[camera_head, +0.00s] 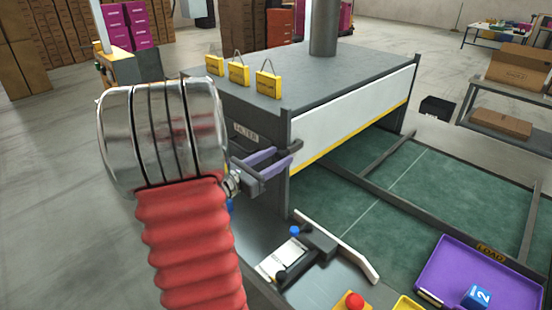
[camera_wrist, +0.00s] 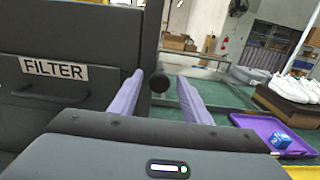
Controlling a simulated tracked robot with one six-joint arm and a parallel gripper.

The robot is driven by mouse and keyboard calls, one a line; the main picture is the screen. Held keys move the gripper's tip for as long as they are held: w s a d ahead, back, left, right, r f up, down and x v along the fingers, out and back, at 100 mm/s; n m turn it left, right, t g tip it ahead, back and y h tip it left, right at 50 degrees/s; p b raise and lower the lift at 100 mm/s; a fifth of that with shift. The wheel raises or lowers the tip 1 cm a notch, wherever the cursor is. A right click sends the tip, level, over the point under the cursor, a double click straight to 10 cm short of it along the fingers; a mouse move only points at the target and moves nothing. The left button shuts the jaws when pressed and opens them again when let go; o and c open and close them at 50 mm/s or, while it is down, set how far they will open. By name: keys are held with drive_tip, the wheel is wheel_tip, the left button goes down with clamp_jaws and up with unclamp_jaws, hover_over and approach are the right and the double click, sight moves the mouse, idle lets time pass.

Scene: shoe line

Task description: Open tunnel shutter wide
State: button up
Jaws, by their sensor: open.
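The tunnel (camera_head: 330,60) is a grey box over a green belt. Its shutter (camera_head: 350,115) is a white panel with a yellow lower edge, hanging above the belt with a gap below it. My gripper (camera_head: 282,155) has two purple fingers, open, at the tunnel's near corner beside the shutter's left end. In the wrist view a dark round bar end (camera_wrist: 159,82) shows between the open fingertips (camera_wrist: 160,76); I cannot tell whether they touch it. A dark handle bar (camera_head: 291,145) shows by the fingers in the head view, partly hidden by them.
A FILTER drawer (camera_wrist: 50,85) with a handle is left of my gripper. Below stand a panel with a blue-knobbed lever (camera_head: 294,231) and a red button (camera_head: 354,300). A purple tray (camera_head: 450,262) with a blue cube (camera_head: 477,297) is at right. Yellow blocks (camera_head: 238,73) stand on the tunnel roof.

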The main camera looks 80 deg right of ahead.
drive_tip(key=v, duration=1.4)
idle(0.7)
